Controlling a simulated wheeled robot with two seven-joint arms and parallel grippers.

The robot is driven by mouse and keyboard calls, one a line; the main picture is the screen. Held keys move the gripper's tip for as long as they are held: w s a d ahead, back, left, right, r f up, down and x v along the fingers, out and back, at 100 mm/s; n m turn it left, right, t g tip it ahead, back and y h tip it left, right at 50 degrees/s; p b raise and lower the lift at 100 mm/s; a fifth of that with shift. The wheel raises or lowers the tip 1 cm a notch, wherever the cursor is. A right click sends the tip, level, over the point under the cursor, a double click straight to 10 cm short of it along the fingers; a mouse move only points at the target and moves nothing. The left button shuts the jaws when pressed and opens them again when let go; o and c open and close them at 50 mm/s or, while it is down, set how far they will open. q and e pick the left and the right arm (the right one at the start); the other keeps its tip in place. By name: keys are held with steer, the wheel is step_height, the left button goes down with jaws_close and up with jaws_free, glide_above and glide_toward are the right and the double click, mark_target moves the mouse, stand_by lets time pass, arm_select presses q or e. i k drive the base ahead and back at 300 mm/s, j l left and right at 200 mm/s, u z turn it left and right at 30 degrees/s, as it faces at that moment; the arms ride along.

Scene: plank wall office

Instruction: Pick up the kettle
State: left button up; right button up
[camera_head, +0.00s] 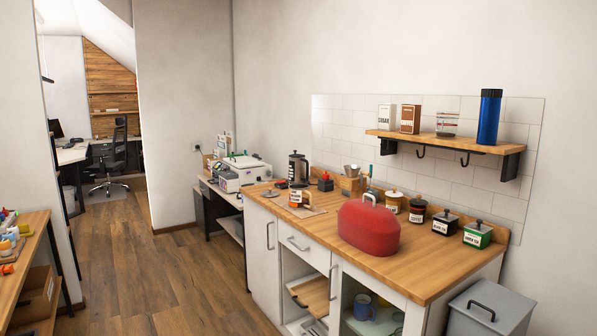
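Neither of my grippers is in view, and nothing is touching the kettle.
Several jars line the wall side, below a wooden shelf (440,142). A printer (245,172) stands beyond the counter, and a grey bin (490,309) at the right. The wooden floor (165,275) at left is clear.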

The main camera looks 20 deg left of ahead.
mark_target(297, 173)
steer(key=i+j+u, duration=0.65)
steer(key=i+u, duration=0.15)
steer(key=i, duration=0.2)
steer(key=i+j+u, duration=0.1)
steer(key=i+u, duration=0.3)
steer(key=i, duration=0.15)
steer(key=i+z, duration=0.1)
steer(key=i, duration=0.4)
steer(key=i+j+z, duration=0.1)
steer(key=i, duration=0.35)
steer(key=i+j+z, duration=0.15)
steer(key=i, duration=0.3)
steer(key=i+j+z, duration=0.2)
steer(key=i+z, duration=0.3)
steer(key=i+j+z, duration=0.3)
steer(key=z, duration=0.2)
steer(key=i+j+z, duration=0.25)
steer(key=j+z, duration=0.25)
steer(key=i+j+z, duration=0.2)
steer(key=j, duration=0.15)
steer(key=j+z, duration=0.25)
steer(key=j, duration=0.15)
steer(key=i+j+z, duration=0.2)
steer(key=j, duration=0.2)
steer(key=k, duration=0.05)
